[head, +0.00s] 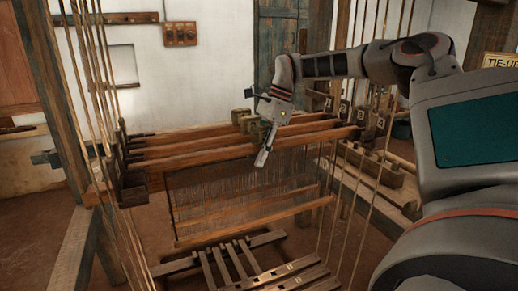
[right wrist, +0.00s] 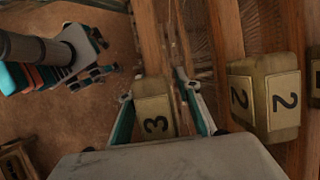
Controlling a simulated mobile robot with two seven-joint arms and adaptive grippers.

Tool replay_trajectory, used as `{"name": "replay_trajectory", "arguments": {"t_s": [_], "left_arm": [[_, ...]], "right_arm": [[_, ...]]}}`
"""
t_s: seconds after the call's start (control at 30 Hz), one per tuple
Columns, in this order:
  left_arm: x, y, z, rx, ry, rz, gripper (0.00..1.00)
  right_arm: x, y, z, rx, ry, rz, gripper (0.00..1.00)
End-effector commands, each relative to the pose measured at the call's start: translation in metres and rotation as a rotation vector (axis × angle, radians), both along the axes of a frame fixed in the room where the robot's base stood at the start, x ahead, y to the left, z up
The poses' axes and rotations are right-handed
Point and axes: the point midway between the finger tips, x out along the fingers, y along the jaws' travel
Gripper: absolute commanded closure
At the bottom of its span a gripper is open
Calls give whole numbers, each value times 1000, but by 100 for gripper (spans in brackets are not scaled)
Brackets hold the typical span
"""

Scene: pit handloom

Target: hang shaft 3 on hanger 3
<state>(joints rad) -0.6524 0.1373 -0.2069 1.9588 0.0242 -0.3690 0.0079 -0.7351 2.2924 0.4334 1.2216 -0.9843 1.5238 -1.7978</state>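The right gripper (head: 264,156) is at the front shaft bar in the head view, beside the wooden blocks on the shafts. In the right wrist view its fingers (right wrist: 158,100) stand on both sides of the block of shaft 3 (right wrist: 153,117), tagged 3. The fingertips are close to the block's sides; I cannot tell whether they press on it. The shaft bars (head: 200,150) run nearly level across the loom. The numbered hangers (head: 362,114) are at the right, partly hidden by cords and my arm. Whether shaft 3 sits on its hanger is unclear. My left gripper does not show.
The block tagged 2 (right wrist: 265,95) stands close to the right of my fingers in the wrist view. Heddles (head: 245,195) hang below the bars. Vertical cords (head: 350,215) run at the right, and treadles (head: 240,262) lie below. A wooden post (head: 55,90) stands at the left.

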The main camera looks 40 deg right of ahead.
Motion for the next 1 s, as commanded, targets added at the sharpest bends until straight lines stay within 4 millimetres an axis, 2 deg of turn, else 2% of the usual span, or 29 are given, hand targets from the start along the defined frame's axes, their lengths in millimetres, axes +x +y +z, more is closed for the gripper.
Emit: {"name": "replay_trajectory", "arguments": {"t_s": [0.17, 0.6, 0.8, 1.0], "left_arm": [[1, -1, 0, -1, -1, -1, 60], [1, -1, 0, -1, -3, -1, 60], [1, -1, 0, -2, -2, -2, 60], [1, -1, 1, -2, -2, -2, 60]], "right_arm": [[-1, -6, 17, -2, -5, -3, 67], [-11, -36, 93, -2, -4, -3, 67], [-13, -42, 109, 0, -3, 0, 67], [-14, -43, 113, 0, -2, 0, 67]]}}
